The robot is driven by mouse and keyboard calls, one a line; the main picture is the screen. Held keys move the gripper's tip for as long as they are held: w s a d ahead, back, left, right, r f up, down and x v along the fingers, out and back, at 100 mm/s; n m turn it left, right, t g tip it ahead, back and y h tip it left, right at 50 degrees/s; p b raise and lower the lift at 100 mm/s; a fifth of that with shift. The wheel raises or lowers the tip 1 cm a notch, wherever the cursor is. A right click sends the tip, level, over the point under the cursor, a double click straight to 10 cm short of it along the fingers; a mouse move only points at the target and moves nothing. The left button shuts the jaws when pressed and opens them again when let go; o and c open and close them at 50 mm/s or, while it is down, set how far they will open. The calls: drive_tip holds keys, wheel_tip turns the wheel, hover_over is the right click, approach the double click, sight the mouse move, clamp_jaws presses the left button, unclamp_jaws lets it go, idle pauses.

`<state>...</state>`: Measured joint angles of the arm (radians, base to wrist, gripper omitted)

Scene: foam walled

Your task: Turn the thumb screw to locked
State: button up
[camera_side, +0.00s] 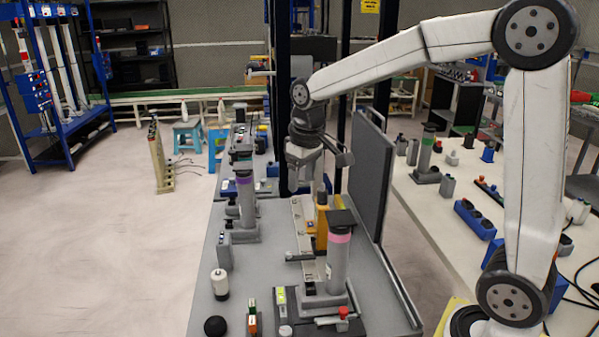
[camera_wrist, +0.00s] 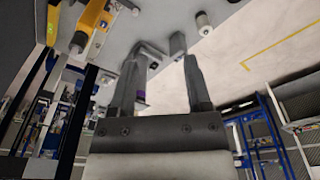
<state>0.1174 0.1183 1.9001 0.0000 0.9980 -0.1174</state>
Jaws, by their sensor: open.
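My gripper (camera_side: 316,184) hangs over the grey bench (camera_side: 203,300), behind the orange device (camera_side: 321,228) in the side view. In the wrist view my gripper (camera_wrist: 162,66) has its two fingers apart, with nothing clearly held between them. The orange device also shows in the wrist view (camera_wrist: 92,24), at the upper left, away from the fingers. I cannot clearly pick out the thumb screw or its locked mark in either view. A small grey bracket-like part (camera_wrist: 152,50) shows beyond the fingertips; I cannot tell whether they touch it.
A grey post with a pink band (camera_side: 338,262) stands in front of the orange device. A dark upright panel (camera_side: 371,180) borders the bench at right. A white cylinder (camera_side: 220,284), a black ball (camera_side: 215,326) and a red knob (camera_side: 343,312) sit near the front.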

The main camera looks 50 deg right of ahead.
drive_tip(key=w+d+f+g, duration=0.1)
drive_tip(key=w+d+f, duration=0.1)
drive_tip(key=w+d, duration=0.6)
hover_over(289, 253)
wheel_tip(289, 253, down, 22)
drive_tip(key=shift+f, duration=0.1)
drive_tip(key=shift+f, duration=3.8)
clamp_jaws()
